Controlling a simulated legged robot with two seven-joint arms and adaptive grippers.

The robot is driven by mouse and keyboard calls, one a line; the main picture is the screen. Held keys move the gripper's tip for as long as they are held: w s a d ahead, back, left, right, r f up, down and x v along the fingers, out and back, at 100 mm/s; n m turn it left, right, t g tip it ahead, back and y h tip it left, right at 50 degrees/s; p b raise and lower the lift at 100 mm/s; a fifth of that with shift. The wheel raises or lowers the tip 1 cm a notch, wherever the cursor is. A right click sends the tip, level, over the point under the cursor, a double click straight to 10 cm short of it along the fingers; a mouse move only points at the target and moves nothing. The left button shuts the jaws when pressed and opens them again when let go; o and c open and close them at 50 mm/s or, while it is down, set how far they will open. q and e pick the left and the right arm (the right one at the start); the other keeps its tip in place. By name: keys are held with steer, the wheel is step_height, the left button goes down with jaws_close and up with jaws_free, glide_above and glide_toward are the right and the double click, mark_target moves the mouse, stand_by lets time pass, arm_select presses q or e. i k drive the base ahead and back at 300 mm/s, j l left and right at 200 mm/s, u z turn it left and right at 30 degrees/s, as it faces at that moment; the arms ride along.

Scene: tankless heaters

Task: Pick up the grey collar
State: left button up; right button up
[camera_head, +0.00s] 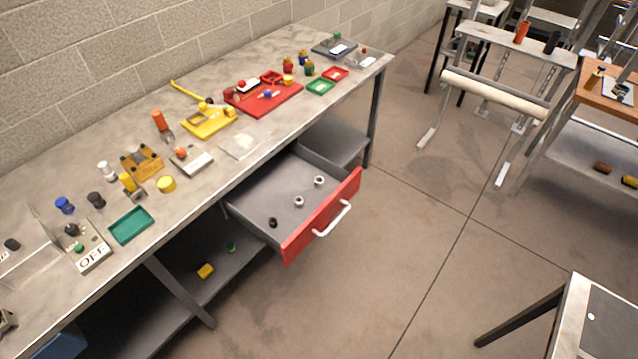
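The open drawer (252,203) under the long workbench holds several small ring-like parts. Two are light grey or whitish collars: one (319,180) lies toward the back right, the other (299,202) nearer the middle. A black one (273,222) lies toward the front left of the drawer. They sit apart from each other on the grey drawer floor. I cannot tell from shade alone which light one is the grey collar. Neither of my grippers can be made out in the head view.
The drawer's red front (322,217) and white handle (333,219) stick out into the aisle. The workbench top (75,150) carries many small parts, a green tray (131,225) and a red tray (262,105). The floor (420,240) right of the drawer is clear.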

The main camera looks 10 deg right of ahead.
mark_target(318, 178)
steer(key=i+l, duration=0.15)
steer(key=l, duration=0.2)
steer(key=i+l+u, duration=0.1)
steer(key=l, duration=0.2)
steer(key=i+l+u, duration=0.1)
steer(key=l, duration=0.25)
steer(key=i+l, duration=0.25)
steer(key=i+l+u, duration=0.1)
steer(key=l, duration=0.35)
